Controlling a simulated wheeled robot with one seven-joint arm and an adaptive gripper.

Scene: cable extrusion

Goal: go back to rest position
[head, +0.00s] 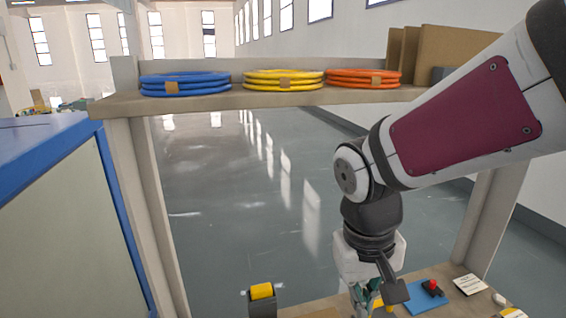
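My gripper (367,300) hangs from my arm at the bottom of the head view, pointing down over the wooden table. The lower part of its fingers runs to the picture's bottom edge, so I cannot tell whether they are open or shut. A yellow thing (389,305) shows just beside the fingers. I cannot tell whether they touch it. My arm comes in from the upper right and bends down at the elbow.
A shelf (118,104) carries blue (185,85), yellow (284,80) and orange (363,79) cable coils. The table (455,275) holds a blue sheet (425,297) with a red-and-black item (432,288), and a white card (470,284). A blue-edged cabinet (55,215) stands left.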

